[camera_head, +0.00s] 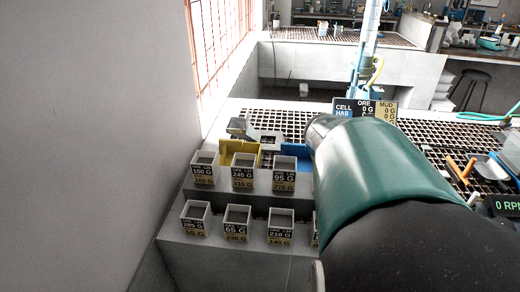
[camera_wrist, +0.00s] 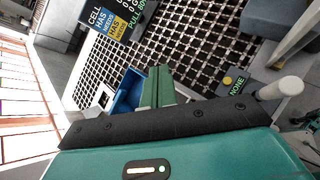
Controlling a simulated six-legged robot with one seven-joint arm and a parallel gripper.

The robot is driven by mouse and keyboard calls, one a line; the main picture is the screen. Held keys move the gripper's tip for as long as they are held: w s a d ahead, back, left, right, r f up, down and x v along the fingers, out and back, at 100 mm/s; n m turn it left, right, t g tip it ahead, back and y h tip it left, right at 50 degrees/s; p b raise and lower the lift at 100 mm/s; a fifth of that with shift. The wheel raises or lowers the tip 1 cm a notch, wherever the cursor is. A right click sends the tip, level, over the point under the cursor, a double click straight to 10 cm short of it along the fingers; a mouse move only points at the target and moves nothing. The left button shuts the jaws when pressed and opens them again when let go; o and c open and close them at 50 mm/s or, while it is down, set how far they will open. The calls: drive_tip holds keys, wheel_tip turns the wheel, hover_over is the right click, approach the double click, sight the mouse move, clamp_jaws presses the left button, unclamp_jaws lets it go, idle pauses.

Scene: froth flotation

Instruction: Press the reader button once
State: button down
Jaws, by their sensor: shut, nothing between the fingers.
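A small dark reader box (camera_wrist: 240,97) with a green "NONE" display sits on the black grating, right of centre in the wrist view. A round yellow button (camera_wrist: 227,80) shows at its left end. My gripper (camera_wrist: 159,72) has green fingers, shut together and empty. In the wrist view the fingers lie left of the button, apart from it in the picture; their height above the grating is hard to tell. In the head view my arm hides the gripper and I cannot make out the reader.
A white cylinder (camera_wrist: 280,88) stands beside the reader. A blue bin (camera_wrist: 128,92) lies left of my fingers. Labelled ore boxes (camera_head: 237,222) stand on steps beside a yellow bin (camera_head: 240,152). A CELL/ORE/MUD sign (camera_head: 364,110) stands behind; open grating lies around.

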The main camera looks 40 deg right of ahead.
drive_tip(key=s+d+f+m+g+y, duration=0.1)
drive_tip(key=s+f+m+g+y, duration=0.2)
drive_tip(key=s+f+m, duration=0.2)
drive_tip(key=s+m, duration=0.2)
drive_tip(key=m, duration=0.1)
drive_tip(key=shift+f+m+g, duration=0.25)
drive_tip(key=shift+m+g, duration=0.05)
drive_tip(key=shift+s, duration=0.1)
drive_tip(key=shift+f, duration=4.4)
drive_tip(key=shift+f, duration=0.1)
drive_tip(key=shift+f, duration=0.35)
drive_tip(key=shift+f, duration=0.45)
drive_tip(key=shift+r, duration=0.85)
